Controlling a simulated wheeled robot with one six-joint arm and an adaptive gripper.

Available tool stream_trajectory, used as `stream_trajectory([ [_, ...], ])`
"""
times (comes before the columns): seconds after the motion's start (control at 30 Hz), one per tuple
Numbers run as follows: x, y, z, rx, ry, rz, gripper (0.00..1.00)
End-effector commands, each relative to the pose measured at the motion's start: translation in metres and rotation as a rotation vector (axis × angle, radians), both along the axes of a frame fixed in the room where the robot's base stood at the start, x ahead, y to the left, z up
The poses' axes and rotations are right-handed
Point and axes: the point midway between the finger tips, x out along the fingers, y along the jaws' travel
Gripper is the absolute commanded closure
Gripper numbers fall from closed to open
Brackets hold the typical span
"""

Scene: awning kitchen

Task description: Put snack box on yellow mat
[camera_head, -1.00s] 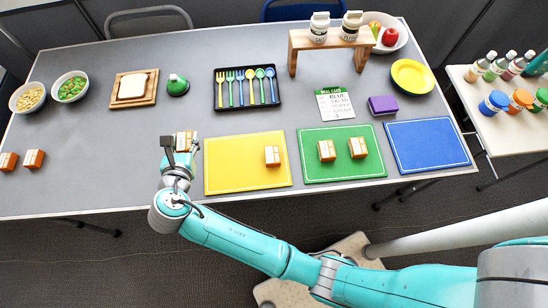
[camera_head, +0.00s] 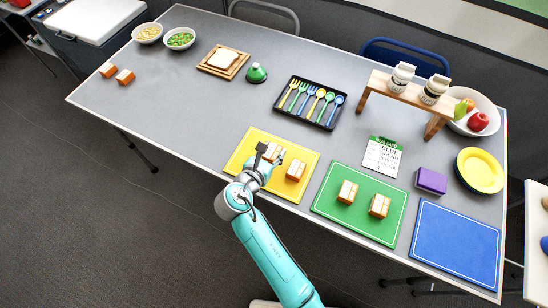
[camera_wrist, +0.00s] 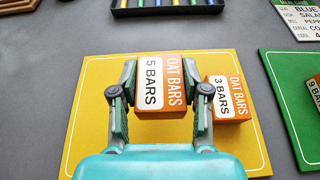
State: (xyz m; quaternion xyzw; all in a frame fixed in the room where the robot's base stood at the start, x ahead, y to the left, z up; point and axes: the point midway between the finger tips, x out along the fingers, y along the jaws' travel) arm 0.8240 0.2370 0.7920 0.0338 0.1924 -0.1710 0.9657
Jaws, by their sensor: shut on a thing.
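The yellow mat (camera_head: 258,139) lies on the grey table, and it fills much of the wrist view (camera_wrist: 92,75). My gripper (camera_head: 267,164) is over the mat's left half. In the wrist view my gripper (camera_wrist: 160,88) is shut on an orange and white snack box (camera_wrist: 162,85) labelled "OAT BARS, 5 BARS". Whether this box touches the mat, I cannot tell. A second snack box (camera_wrist: 227,100), labelled "3 BARS", stands on the mat just right of the held one; it also shows in the head view (camera_head: 296,170).
Two snack boxes (camera_head: 347,191) stand on the green mat (camera_head: 335,212); two more (camera_head: 124,76) stand at the table's far left. A blue mat (camera_head: 455,240), a purple block (camera_head: 431,180) and a cutlery tray (camera_head: 318,119) are nearby. Table left of the yellow mat is clear.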

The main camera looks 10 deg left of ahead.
Motion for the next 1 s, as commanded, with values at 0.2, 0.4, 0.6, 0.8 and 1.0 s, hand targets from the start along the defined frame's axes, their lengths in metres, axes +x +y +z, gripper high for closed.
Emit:
stream_trajectory([
  [0.2,0.0,0.0,-0.018,-0.001,0.002,0.001,0.89],
  [0.4,0.0,0.0,-0.039,-0.001,0.0,0.0,0.89],
  [0.6,0.0,0.0,-0.039,0.001,-0.001,0.001,0.89],
  [0.8,0.0,0.0,-0.042,0.001,0.0,0.0,0.44],
  [1.0,0.0,0.0,-0.042,0.001,0.0,0.0,0.29],
])
